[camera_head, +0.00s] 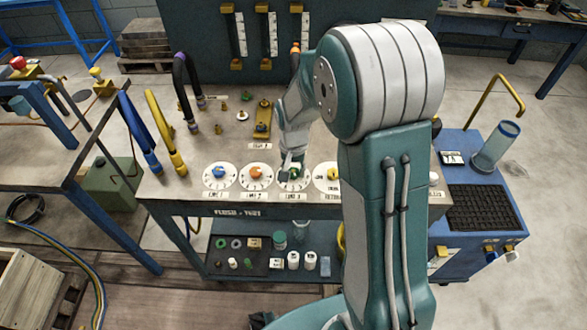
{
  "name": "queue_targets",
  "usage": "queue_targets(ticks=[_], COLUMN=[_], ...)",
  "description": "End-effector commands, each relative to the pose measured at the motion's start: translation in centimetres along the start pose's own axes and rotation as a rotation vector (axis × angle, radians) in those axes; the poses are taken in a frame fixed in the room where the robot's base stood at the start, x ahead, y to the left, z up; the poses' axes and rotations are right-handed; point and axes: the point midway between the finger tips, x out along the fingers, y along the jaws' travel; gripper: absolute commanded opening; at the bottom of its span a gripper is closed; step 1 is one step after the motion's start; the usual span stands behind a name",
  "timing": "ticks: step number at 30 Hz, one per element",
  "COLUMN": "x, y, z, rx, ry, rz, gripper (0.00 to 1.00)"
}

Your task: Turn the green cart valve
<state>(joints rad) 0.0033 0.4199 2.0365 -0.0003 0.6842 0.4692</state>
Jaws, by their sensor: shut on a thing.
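The green valve (294,172) sits on a white round dial in the row of dials along the front of the cart top (170,187). Only a little green shows, because my gripper (291,166) covers most of it. My gripper points down at this dial and is shut on the green valve. How far the valve is turned cannot be told. A blue valve (219,171) and an orange valve (256,172) stand on dials to the left. A yellow valve (333,174) is on the dial to the right, beside my arm.
Hoses, blue (137,133), yellow (163,132) and black (186,88), rise at the cart's left end. Gauges (238,35) stand on the back panel. A lower shelf (225,268) holds small parts. A blue cart (455,225) is at the right.

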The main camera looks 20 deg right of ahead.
Motion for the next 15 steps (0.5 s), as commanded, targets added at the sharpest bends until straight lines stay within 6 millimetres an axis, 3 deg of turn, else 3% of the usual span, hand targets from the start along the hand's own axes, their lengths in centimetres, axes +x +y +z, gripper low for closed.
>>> queue_targets(ticks=[6, 7, 9, 15], x=[0.27, 0.26, 0.23, 0.12], y=[0.05, 0.05, 0.04, 0.02], z=[0.30, 0.30, 0.26, 0.14], rx=[-0.001, -0.001, -0.001, -0.002], ry=[-0.009, -0.009, -0.008, -0.004], rz=[0.004, 0.004, 0.003, 0.002], gripper=[0.00, 0.55, 0.81, 0.81])
